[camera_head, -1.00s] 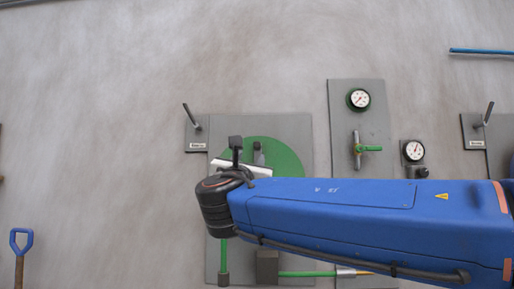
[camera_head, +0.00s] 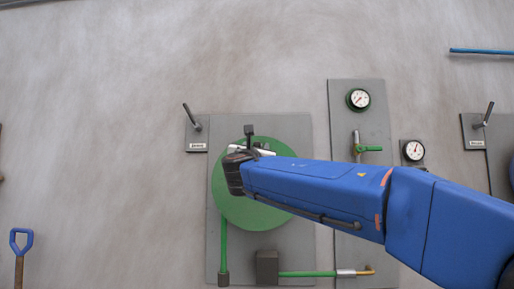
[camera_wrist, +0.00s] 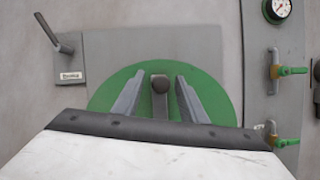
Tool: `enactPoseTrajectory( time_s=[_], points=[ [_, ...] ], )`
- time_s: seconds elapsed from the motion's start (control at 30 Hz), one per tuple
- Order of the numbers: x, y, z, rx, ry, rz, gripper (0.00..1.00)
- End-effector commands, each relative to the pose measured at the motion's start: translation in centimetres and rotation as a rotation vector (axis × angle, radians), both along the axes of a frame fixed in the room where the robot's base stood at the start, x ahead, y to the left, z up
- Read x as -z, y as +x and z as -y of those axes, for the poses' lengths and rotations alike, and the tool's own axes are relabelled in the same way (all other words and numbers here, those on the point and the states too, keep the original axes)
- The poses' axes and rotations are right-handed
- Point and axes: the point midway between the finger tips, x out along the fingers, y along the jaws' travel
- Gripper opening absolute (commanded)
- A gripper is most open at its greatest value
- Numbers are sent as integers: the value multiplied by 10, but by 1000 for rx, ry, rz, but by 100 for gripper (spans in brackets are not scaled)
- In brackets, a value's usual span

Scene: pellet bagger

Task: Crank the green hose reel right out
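The green hose reel (camera_head: 240,212) is a round disc on a grey wall panel. In the head view my arm crosses its upper part. My gripper (camera_wrist: 160,98) is open. Its two grey fingers lie to the left and right of the handle with visible gaps. I cannot tell how far the fingertips reach past the knob.
A labelled lever (camera_head: 193,121) sits left of the reel panel. A gauge (camera_head: 359,99) and green valve handle (camera_head: 369,149) are on the panel to the right. A green hose (camera_head: 305,274) runs below. A blue-handled shovel (camera_head: 20,243) is at far left.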

Motion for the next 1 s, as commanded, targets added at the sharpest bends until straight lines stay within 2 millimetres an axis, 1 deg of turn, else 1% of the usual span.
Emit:
enactPoseTrajectory(
  time_s=[0.1,0.33,0.37,0.4,0.47,0.5,0.53,0.77,1.0],
  points=[
    [-2,3,1,0,0,1,39],
    [-2,3,1,0,0,1,39],
    [-2,3,1,0,0,1,36],
    [-2,3,1,0,0,1,27],
    [-2,3,1,0,0,1,12],
    [-2,3,1,0,0,1,3],
    [-2,3,1,0,0,1,0],
    [-2,3,0,0,-8,-1,0],
    [-1,4,-9,-1,-85,-5,0]
  ],
)
